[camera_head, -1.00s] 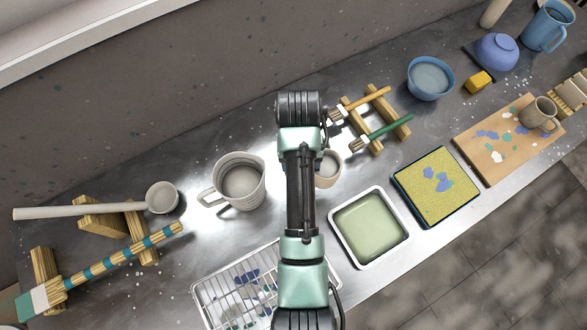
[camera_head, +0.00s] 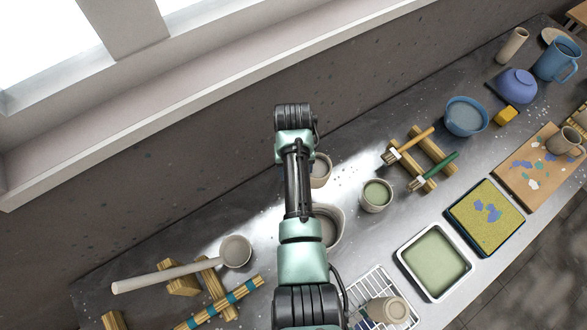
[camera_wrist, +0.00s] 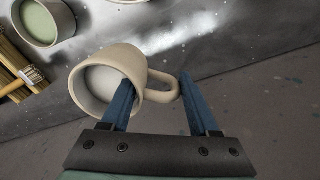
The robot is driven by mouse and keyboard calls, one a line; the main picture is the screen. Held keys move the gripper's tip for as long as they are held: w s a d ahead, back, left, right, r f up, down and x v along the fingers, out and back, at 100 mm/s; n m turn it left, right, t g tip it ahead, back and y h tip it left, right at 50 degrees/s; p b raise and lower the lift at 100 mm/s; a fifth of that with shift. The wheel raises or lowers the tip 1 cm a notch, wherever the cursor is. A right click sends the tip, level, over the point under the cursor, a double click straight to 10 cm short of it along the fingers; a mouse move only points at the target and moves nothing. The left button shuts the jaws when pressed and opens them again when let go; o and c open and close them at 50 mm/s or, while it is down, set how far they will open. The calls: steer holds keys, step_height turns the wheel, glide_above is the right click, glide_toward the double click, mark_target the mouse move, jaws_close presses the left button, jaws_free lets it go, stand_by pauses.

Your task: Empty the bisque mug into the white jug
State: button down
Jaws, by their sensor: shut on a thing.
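The beige bisque mug (camera_wrist: 140,65) is in my gripper (camera_wrist: 158,82), whose blue fingers are closed at its looped handle. Its mouth faces the wrist camera and shows a pale grey inside; I cannot tell how full it is. In the head view the mug (camera_head: 321,172) shows just right of my arm, on the wall side of the white jug, and my fingers are hidden. The white jug (camera_head: 340,232) stands on the metal counter, partly covered by my arm, so its handle and part of its mouth are hidden.
A cup of green glaze (camera_head: 376,195) stands right of the jug. A brush rest (camera_head: 425,160), a green glaze tray (camera_head: 435,262) and a wire rack (camera_head: 372,283) with a cup lie around it. A ladle (camera_head: 236,251) rests at the left.

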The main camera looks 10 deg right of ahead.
steer(key=shift+s+a+r+t+h+p, duration=0.25)
steer(key=shift+s+r+t, duration=0.2)
steer(key=shift+s+t, duration=0.65)
steer(key=shift+s+a+r+t+h+p, duration=0.1)
steer(key=shift+s+r+t+h+p, duration=0.35)
steer(key=shift+t, duration=1.05)
steer(key=shift+s+a+r+t+h+p, duration=0.15)
steer(key=shift+s+r+t, duration=0.3)
steer(key=shift+s+t, duration=0.75)
